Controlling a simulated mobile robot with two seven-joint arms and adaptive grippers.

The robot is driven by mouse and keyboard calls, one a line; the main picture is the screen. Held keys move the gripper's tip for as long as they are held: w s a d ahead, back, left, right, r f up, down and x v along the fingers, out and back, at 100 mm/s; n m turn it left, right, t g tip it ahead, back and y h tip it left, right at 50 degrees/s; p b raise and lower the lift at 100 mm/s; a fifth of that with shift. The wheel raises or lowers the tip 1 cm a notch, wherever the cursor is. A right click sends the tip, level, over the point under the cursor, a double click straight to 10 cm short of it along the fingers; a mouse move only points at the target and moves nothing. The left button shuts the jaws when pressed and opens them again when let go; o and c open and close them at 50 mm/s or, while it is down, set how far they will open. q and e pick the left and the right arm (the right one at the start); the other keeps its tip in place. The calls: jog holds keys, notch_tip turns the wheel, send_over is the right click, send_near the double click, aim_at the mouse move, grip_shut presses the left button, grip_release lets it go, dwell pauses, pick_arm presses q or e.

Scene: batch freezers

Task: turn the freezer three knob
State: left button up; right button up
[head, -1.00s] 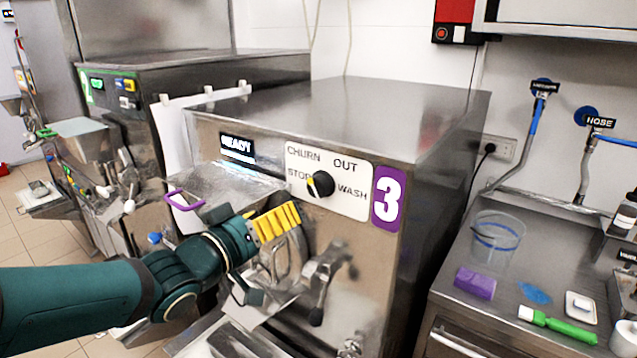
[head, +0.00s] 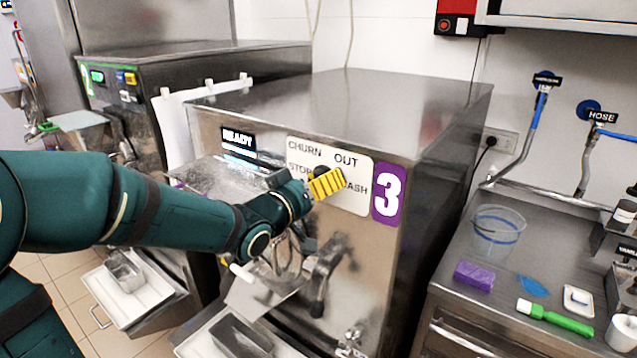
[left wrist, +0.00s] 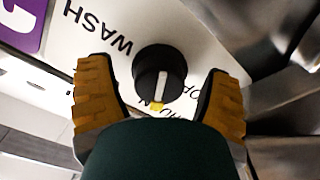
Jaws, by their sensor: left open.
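The freezer three knob (left wrist: 158,77) is black with a white pointer line and a yellow tip. In the left wrist view it sits between the two yellow-padded fingers of my open left gripper (left wrist: 160,100), with a gap on each side. In the head view the knob (head: 322,173) is mostly hidden behind the left gripper (head: 327,184). It is on a white label plate (head: 352,195) marked CHURN, OUT, STOP and WASH. Freezer three (head: 400,115) is a steel box with a purple "3" sign (head: 389,194). My right gripper is not in view.
Below the panel, a dispensing handle (head: 322,275) juts out from the freezer front. Another freezer (head: 190,65) stands at left. The right counter (head: 450,275) holds a clear bucket (head: 497,230), a purple sponge (head: 474,276) and a green brush (head: 555,318).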

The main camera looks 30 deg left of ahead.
pick_arm(q)
jog(key=c, duration=1.2)
jog(key=shift+c, duration=0.2)
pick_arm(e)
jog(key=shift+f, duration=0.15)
pick_arm(q)
jog(key=shift+f+m+b, duration=0.1)
jog(key=shift+m+b, duration=0.6)
jog(key=shift+b, duration=0.3)
jog(key=m+b, duration=0.6)
jog(key=b, duration=0.1)
jog(key=shift+m+b, duration=0.95)
jog(key=shift+m, duration=0.25)
jog(key=shift+a+m+b, duration=0.1)
jog(key=shift+m+b, duration=0.6)
jog(key=shift+m, duration=0.3)
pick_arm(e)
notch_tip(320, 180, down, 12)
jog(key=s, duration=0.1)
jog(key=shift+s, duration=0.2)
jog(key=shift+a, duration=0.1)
